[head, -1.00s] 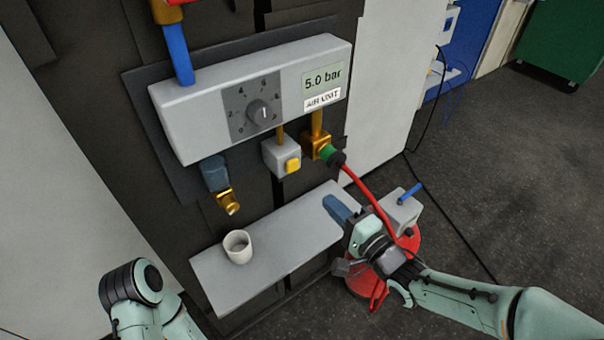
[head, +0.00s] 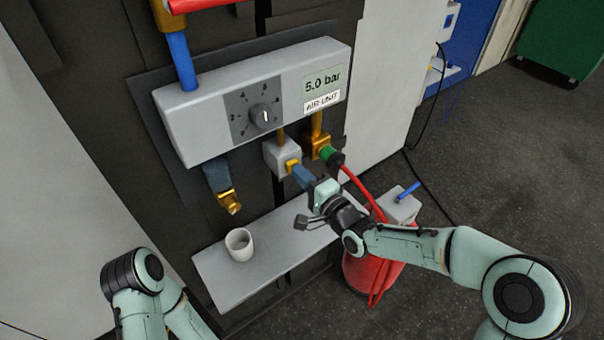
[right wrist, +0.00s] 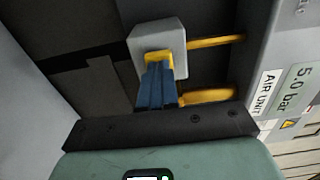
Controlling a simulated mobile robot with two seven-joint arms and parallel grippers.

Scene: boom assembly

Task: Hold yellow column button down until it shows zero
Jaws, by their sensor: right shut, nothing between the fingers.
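The yellow button (head: 291,162) sits on a small grey box (head: 279,158) under the air unit (head: 205,112). My right gripper (head: 299,171) is shut and empty, with its blue fingertips at the button. In the right wrist view the fingertips (right wrist: 157,76) overlap the lower part of the yellow button (right wrist: 157,57). They look touching, but I cannot tell whether the button is pushed in. The display (head: 323,82) reads 5.0 bar, also in the right wrist view (right wrist: 294,91). My left arm is at the lower left; its gripper is out of view.
A dial (head: 261,115) is on the unit's face. A brass fitting with a green collar (head: 330,153) and red hose is close right of the button. A brass nozzle (head: 229,201) hangs left. A white cup (head: 239,244) stands on the grey shelf (head: 215,274) below.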

